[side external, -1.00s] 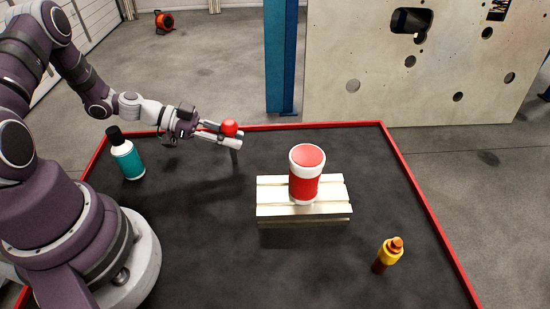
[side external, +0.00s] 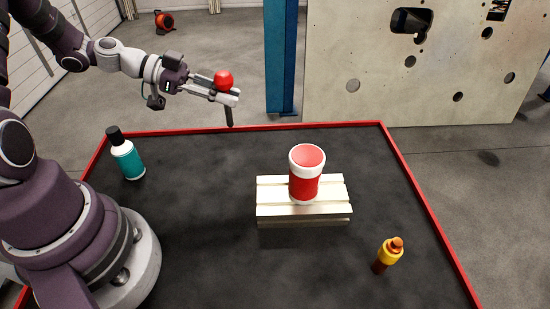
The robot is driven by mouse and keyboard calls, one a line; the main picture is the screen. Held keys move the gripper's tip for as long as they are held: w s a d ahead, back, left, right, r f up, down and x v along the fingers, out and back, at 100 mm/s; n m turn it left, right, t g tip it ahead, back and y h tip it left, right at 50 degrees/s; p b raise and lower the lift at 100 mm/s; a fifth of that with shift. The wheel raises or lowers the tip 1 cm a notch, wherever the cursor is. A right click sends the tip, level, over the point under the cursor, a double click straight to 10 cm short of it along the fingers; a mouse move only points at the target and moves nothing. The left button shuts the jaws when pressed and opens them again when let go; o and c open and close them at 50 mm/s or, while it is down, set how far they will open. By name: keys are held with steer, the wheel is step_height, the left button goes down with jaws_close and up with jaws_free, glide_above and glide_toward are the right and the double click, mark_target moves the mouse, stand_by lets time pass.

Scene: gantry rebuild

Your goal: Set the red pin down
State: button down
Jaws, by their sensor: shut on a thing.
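The red pin shows as a round red head (side external: 223,79) on top of a dark shaft that points down below the fingers. My gripper (side external: 232,97) is shut on the pin and holds it in the air, above the far edge of the black table. The pin is close to upright, with its head above the fingers and its dark tip below them. The middle of the pin is hidden by the fingers.
A red and white cup (side external: 305,185) stands on a pale slatted block (side external: 270,208).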

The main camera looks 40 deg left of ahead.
steer(key=s+d+f+m+g+h, duration=0.25)
steer(key=s+d+m+g, duration=0.7)
steer(key=s+d, duration=0.7)
steer(key=shift+g, duration=0.45)
steer(key=f, duration=0.2)
steer(key=w+f, duration=0.1)
steer(key=f, duration=0.1)
steer(key=d+f, duration=0.1)
steer(key=f, duration=0.2)
steer(key=shift+w, duration=0.15)
steer(key=c, duration=1.6)
jaws_free()
steer(key=shift+f, duration=0.1)
steer(key=o, duration=0.4)
steer(key=shift+o, duration=0.2)
